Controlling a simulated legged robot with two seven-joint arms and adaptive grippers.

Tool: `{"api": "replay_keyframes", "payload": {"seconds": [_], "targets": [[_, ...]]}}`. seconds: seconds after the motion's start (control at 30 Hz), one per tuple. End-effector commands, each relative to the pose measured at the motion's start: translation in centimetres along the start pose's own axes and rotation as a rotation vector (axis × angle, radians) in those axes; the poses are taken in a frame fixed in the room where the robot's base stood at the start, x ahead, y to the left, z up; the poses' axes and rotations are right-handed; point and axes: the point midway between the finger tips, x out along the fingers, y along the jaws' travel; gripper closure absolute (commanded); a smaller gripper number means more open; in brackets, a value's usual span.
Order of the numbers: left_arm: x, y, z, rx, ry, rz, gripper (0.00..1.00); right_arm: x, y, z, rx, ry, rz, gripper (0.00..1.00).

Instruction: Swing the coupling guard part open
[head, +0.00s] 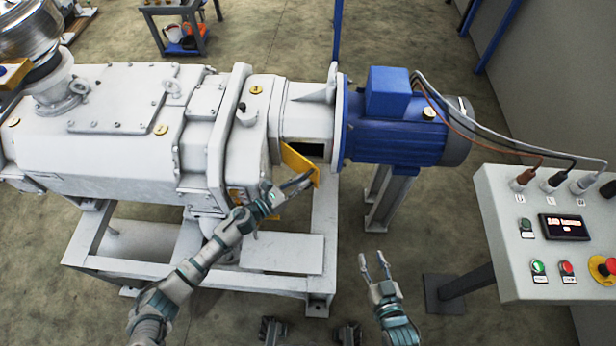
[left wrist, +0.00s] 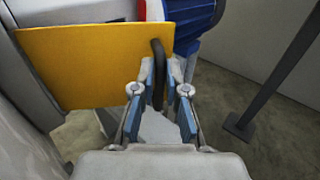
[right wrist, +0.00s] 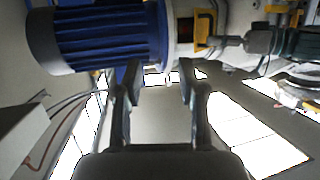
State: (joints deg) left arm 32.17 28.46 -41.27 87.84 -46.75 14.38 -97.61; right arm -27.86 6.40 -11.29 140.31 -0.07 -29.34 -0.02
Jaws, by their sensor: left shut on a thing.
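The coupling guard is a yellow plate (head: 300,164) between the white pump housing and the blue motor. It stands angled out from the housing, and a dark opening (head: 308,150) shows behind it. In the left wrist view the plate (left wrist: 85,65) fills the upper left, with a black handle (left wrist: 158,70) near its right edge. My left gripper (head: 300,184) is at the plate's outer side, shut on the handle; its fingers (left wrist: 160,92) lie on both sides of it. My right gripper (head: 375,262) is open and empty in front of the frame, apart from the guard.
The blue motor (head: 395,130) is right of the guard, on a grey stand (head: 388,195). The white pump housing (head: 95,130) is at the left, on a white base frame (head: 283,283). A control panel (head: 545,230) with cables stands at the right.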

Motion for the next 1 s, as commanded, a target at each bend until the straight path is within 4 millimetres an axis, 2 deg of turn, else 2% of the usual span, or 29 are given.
{"api": "replay_keyframes", "payload": {"seconds": [0.3, 0.77, 0.8, 0.83, 1.0], "targets": [[-1.5, 0.5, -0.1, 0.002, 0.002, 0.009, 1.00, 0.3, -0.1, -0.5, 0.002, 0.038, -0.002, 0.60], [-1.6, 0.8, -0.1, 0.002, 0.002, 0.015, 1.00, 0.3, -0.1, -0.8, 0.003, 0.048, -0.003, 0.60], [-1.6, 0.8, 0.0, 0.003, 0.002, 0.015, 0.80, 0.3, -0.1, -0.8, 0.003, 0.048, -0.003, 0.60], [-1.6, 0.8, 0.0, 0.003, 0.002, 0.016, 0.78, 0.3, -0.1, -0.8, 0.003, 0.047, -0.003, 0.60], [-1.6, 0.7, 0.0, 0.002, 0.001, 0.013, 0.78, 0.3, -0.1, -0.7, 0.003, 0.045, -0.003, 0.60]]}}
